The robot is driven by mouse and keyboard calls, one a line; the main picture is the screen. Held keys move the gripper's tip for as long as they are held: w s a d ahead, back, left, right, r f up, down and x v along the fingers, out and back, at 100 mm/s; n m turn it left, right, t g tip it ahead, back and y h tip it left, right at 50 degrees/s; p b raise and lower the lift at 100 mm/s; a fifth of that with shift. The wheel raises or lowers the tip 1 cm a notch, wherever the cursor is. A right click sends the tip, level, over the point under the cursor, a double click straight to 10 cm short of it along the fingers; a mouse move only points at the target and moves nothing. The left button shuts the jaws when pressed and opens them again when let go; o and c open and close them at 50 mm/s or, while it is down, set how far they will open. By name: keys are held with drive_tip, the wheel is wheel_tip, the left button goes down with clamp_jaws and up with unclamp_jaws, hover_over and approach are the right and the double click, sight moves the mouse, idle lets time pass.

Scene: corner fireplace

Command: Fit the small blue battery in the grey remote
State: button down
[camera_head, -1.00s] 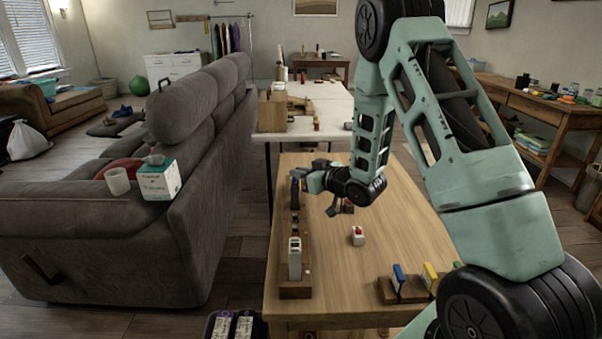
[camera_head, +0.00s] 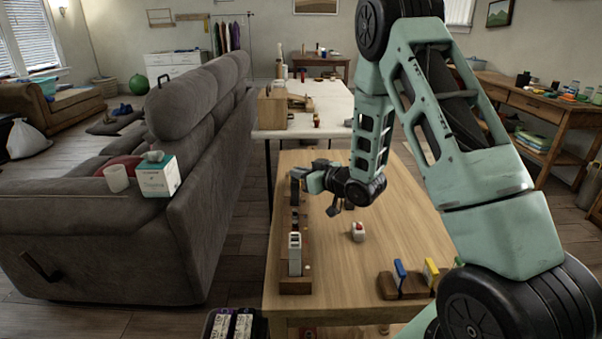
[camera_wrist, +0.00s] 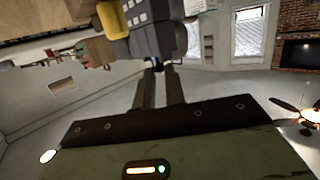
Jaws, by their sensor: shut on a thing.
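My gripper (camera_head: 303,173) reaches over the left edge of the wooden table, at the far end of a long wooden stand. In the wrist view its two fingers (camera_wrist: 159,67) are close together, shut on a small dark blue piece (camera_wrist: 158,63), which looks like the blue battery and is mostly hidden. A dark grey device with pale buttons (camera_wrist: 150,36), likely the grey remote, is right beyond the fingertips. In the head view a dark upright device (camera_head: 295,192) stands below the gripper. I cannot tell whether the battery is inside a slot.
A pale upright device (camera_head: 294,255) stands at the near end of the stand (camera_head: 295,287). A red-and-white object (camera_head: 358,231) sits mid-table. A rack at the near right holds a blue piece (camera_head: 400,270) and a yellow piece (camera_head: 430,273). A grey sofa (camera_head: 190,130) flanks the table.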

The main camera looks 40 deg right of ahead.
drive_tip(key=shift+f, duration=0.3)
drive_tip(key=c, duration=1.4)
unclamp_jaws()
drive_tip(key=shift+p+v, duration=4.45)
drive_tip(key=shift+v, duration=4.3)
drive_tip(key=shift+r, duration=0.15)
